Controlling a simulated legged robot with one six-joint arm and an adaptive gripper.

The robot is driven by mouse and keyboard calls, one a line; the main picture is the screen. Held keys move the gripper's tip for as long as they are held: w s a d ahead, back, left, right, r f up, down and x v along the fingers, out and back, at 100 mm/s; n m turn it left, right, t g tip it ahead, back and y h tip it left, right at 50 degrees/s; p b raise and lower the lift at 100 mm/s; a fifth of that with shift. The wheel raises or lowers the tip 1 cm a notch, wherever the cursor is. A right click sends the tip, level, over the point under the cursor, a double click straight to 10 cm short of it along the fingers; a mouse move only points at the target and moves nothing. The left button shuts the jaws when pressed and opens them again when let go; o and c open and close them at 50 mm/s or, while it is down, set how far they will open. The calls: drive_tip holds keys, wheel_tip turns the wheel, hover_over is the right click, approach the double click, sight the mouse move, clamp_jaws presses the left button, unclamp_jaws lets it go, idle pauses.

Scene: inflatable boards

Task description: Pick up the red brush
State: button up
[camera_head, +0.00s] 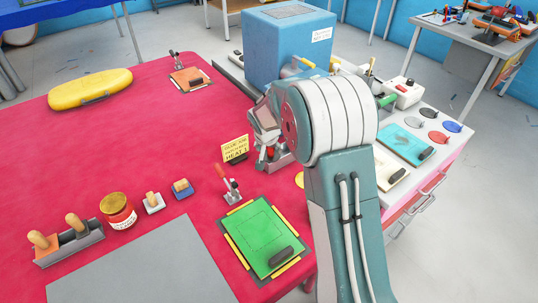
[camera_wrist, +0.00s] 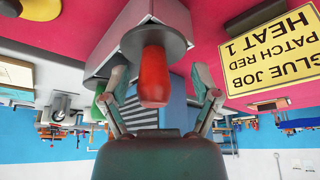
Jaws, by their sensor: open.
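A red handle, which looks like the red brush (camera_wrist: 154,78), shows in the middle of the wrist view, which is upside down. It stands out of a grey round rim (camera_wrist: 180,40). In the head view a small red part of it (camera_head: 270,152) shows at a grey holder (camera_head: 284,160) near the table's right edge. My gripper (camera_wrist: 162,82) is open, with one finger on each side of the red handle. A gap shows beside each finger, so it appears not to be gripped. My arm hides much of this spot in the head view.
A yellow sign (camera_head: 235,149) stands close left of the holder, and a blue box (camera_head: 290,45) stands behind. A green board (camera_head: 262,235) lies in front. A white cart (camera_head: 430,130) with tools is right of my arm. The red table's middle (camera_head: 130,140) is clear.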

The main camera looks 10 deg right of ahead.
drive_tip(key=shift+w+d+f, duration=0.1)
drive_tip(key=shift+d+f, duration=0.05)
drive_tip(key=shift+f, duration=0.15)
drive_tip(key=shift+d, duration=0.25)
drive_tip(key=shift+a, duration=0.1)
clamp_jaws()
drive_tip(key=shift+a, duration=0.1)
